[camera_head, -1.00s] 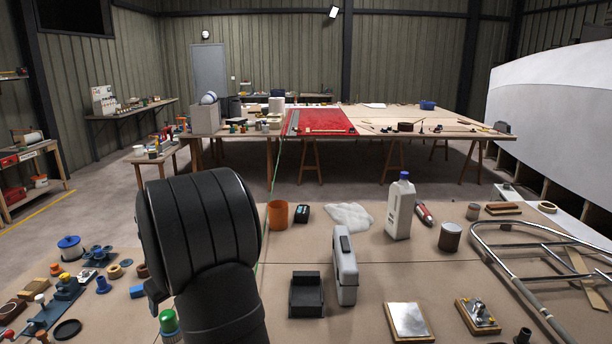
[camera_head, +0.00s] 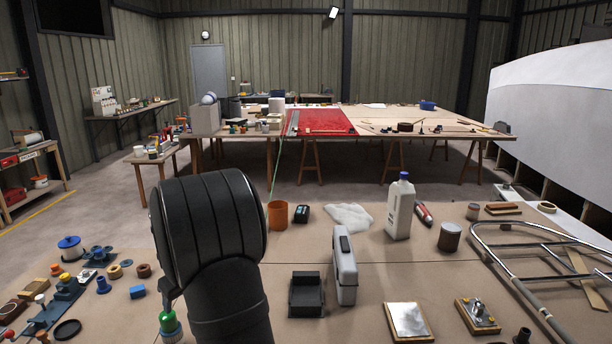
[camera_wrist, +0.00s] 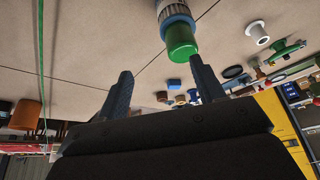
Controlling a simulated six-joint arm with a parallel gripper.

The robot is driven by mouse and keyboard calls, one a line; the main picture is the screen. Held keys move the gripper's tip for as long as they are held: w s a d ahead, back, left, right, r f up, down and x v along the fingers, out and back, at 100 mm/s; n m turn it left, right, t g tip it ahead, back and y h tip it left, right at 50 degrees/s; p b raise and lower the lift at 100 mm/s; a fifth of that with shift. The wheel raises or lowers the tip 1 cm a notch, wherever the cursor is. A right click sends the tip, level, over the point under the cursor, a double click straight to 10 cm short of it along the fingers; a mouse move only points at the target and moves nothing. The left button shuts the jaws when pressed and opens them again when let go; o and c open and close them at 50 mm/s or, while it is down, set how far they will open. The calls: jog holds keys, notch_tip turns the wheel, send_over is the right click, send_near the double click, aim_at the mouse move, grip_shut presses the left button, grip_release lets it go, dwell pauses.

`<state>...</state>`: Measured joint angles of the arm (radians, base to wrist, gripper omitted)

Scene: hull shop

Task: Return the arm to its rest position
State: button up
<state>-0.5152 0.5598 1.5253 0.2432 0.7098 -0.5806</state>
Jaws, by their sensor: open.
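My gripper (camera_wrist: 158,85) shows in the wrist view with its two dark fingers spread apart. Nothing is held between them. In the wrist view a green-capped container (camera_wrist: 181,38) with a blue ring stands beyond the fingers, and the gap to it cannot be judged. In the head view my black arm rises at the lower centre-left and hides my gripper. The green cap (camera_head: 168,321) shows just left of the arm there.
An orange cup (camera_head: 277,214), a grey-white case (camera_head: 345,266), a black holder (camera_head: 306,295) and a white bottle (camera_head: 400,207) stand right of my arm. A bent tube frame (camera_head: 535,310) lies at the right. Small fittings and a blue block (camera_head: 137,291) lie at the left.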

jog(key=d+r, duration=0.4)
jog(key=d, duration=0.4)
jog(key=w+d+f+m+h, duration=0.15)
jog(key=w+d, duration=0.25)
jog(key=d, duration=0.4)
jog(key=w+d+f+m+t, duration=0.1)
jog(key=w+d+m, duration=0.25)
jog(key=d, duration=0.55)
jog(key=w+d+f+m+h, duration=0.15)
jog(key=w+d, duration=0.25)
jog(key=d, duration=0.4)
jog(key=s+d+f+m+h, duration=0.1)
jog(key=d+m, duration=0.3)
jog(key=d, duration=1.2)
jog(key=s+d+f+m+h, duration=0.1)
jog(key=d+m, duration=0.3)
jog(key=d, duration=1.3)
jog(key=shift+s+f, duration=0.5)
jog(key=shift+s, duration=0.4)
jog(key=shift+o, duration=0.5)
